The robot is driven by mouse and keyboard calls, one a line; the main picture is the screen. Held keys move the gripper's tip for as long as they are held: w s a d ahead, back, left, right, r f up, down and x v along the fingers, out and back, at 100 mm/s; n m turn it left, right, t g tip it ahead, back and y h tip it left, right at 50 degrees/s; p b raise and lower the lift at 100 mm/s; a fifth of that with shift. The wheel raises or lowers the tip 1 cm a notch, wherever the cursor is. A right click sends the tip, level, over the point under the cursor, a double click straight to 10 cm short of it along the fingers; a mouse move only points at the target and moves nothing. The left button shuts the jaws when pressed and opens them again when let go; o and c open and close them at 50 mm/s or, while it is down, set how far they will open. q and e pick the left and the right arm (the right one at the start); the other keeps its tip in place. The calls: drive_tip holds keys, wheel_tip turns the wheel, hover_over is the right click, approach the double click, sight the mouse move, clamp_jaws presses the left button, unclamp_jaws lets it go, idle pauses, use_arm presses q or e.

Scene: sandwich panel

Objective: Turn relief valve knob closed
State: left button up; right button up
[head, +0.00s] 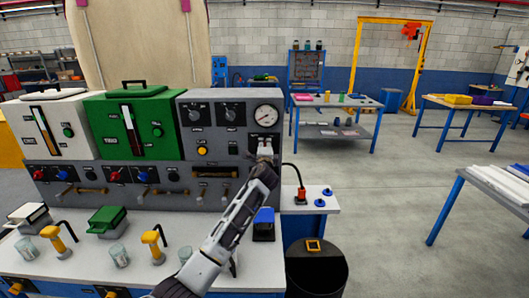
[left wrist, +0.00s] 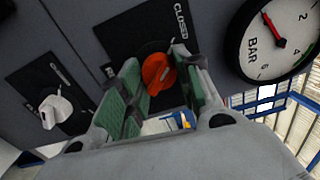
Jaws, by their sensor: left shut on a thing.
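The orange relief valve knob (left wrist: 158,73) sits on a black plate (left wrist: 125,30) marked CLOSED, on the grey panel. My left gripper (left wrist: 157,85) has its green-padded fingers on both sides of the knob and is shut on it. In the head view my left gripper (head: 264,150) reaches the right part of the panel, just below the pressure gauge (head: 265,115), and hides the knob. The BAR gauge also shows in the left wrist view (left wrist: 278,38), right of the knob. My right gripper is not in view.
A white knob (left wrist: 56,108) is on the panel left of the orange one. Green (head: 133,124) and white (head: 50,128) units stand left on the panel. Several handles and cups are on the counter below. A black bin (head: 317,275) stands right, with open floor beyond.

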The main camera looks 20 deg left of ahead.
use_arm(q)
drive_tip(key=shift+f+n, duration=0.1)
drive_tip(key=shift+n, duration=0.3)
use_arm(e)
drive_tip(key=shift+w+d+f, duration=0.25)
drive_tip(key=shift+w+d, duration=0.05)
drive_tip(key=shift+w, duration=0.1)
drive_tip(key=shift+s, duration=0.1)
use_arm(q)
drive_tip(key=o, duration=1)
drive_tip(key=shift+o, duration=0.2)
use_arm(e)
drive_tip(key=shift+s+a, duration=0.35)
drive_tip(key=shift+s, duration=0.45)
